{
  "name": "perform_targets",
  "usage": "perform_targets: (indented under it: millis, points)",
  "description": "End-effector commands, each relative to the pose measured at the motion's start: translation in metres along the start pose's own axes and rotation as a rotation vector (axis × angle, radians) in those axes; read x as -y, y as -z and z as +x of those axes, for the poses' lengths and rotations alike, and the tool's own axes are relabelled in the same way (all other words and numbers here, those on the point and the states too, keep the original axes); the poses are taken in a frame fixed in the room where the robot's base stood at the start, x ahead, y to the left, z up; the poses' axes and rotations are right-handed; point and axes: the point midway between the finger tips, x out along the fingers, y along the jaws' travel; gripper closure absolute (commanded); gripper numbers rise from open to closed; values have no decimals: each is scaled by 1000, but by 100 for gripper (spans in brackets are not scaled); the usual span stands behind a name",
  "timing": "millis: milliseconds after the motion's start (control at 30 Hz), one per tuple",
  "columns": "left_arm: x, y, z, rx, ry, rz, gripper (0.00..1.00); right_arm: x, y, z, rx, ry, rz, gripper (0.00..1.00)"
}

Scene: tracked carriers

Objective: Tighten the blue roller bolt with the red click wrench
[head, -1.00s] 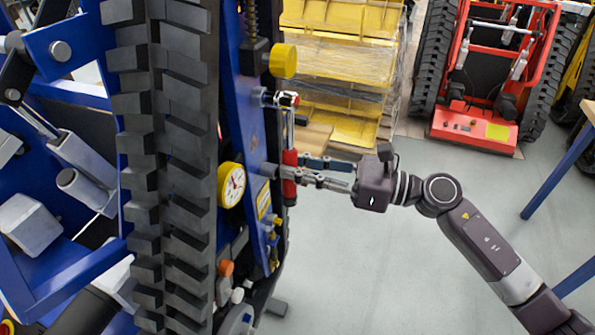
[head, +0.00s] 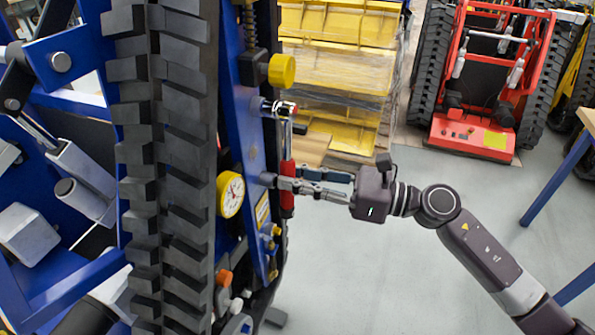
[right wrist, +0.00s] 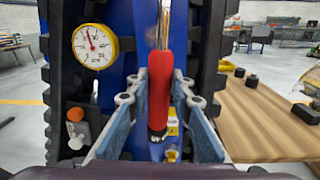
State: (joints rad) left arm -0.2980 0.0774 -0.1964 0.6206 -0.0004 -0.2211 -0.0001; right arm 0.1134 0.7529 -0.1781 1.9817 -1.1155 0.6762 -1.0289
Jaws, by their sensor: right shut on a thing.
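The red click wrench (head: 287,170) hangs roughly upright at the right side of the blue tracked carrier (head: 228,110), handle down. Its silver head (head: 284,108) is at a short metal piece sticking out of the carrier's side. The wrench head hides the bolt there, so I cannot tell how well it is seated. My right gripper (head: 287,186) comes from the right and is shut on the red handle. In the right wrist view the handle (right wrist: 160,85) stands between the two fingers (right wrist: 158,108). My left gripper is not in view.
A round yellow gauge (head: 231,195) and a yellow knob (head: 282,70) stick out near the wrench. A black track (head: 170,180) runs beside them. A red tracked carrier (head: 475,132) and yellow crates (head: 335,65) stand behind. The grey floor on the right is clear.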

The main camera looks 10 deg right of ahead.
Motion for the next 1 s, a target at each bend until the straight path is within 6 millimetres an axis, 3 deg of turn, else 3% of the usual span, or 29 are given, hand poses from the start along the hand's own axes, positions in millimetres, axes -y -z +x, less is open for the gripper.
perform_targets:
  millis: [1000]
  points:
    - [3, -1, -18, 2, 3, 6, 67, -16, -3, 1, 13, 0, 127, 100]
